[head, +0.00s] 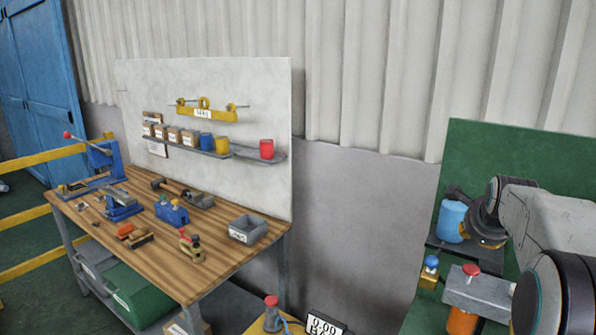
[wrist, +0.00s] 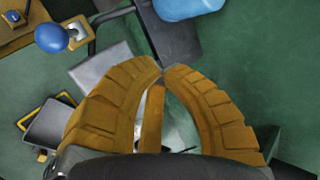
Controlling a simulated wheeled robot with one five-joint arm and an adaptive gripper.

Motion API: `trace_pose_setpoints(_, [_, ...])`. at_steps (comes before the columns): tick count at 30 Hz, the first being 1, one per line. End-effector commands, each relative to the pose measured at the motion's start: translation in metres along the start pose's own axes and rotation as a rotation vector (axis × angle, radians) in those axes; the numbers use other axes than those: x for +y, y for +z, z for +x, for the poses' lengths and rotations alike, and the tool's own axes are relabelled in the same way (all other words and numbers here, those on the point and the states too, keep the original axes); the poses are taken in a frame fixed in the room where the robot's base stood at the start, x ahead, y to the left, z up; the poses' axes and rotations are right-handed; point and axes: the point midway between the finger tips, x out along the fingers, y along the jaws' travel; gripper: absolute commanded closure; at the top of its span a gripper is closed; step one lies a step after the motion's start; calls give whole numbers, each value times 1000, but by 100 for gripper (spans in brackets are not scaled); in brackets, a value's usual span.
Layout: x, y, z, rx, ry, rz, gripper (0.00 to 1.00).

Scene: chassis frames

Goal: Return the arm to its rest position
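My arm (head: 545,225) reaches in from the right edge of the head view, bent downward over a green panel area. My gripper (wrist: 162,70) shows in the wrist view as two orange-brown ribbed fingers whose tips meet. No object shows between the tips. In the head view only a small orange part of my gripper (head: 491,243) shows below the dark wrist, and its tips cannot be made out there. A blue cylinder (head: 451,221) stands close to the left of my wrist; a blue rounded body also shows at the top of the wrist view (wrist: 187,7), apart from the fingertips.
A blue knob on a yellow base (head: 431,264) and a grey box with a red knob (head: 477,290) stand below the wrist. A wooden workbench (head: 150,240) with tools is at left. Bare wall (head: 350,200) lies between bench and green panel (head: 530,160).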

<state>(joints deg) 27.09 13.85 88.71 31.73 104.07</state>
Motion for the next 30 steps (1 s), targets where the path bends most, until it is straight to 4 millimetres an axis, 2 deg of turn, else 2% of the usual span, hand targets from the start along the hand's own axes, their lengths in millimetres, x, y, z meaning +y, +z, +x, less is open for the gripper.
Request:
trace_pose_setpoints(7, [13,-3,0,1,57,-469,100])
trace_pose_setpoints(10, [32,-8,3,-11,119,-683,100])
trace_pose_setpoints(14, [74,-18,10,-57,237,-958,100])
trace_pose_setpoints(17, [114,-29,11,-123,345,-1164,100])
trace_pose_setpoints(19, [144,-36,4,-184,415,-1305,100])
trace_pose_setpoints(23, [205,-46,-30,-334,524,-1569,100])
trace_pose_setpoints(25, [239,-46,-57,-423,558,-1701,100])
trace_pose_setpoints(27, [270,-45,-85,-492,575,-1796,100])
trace_pose_setpoints(30, [304,-43,-118,-540,576,-1862,100])
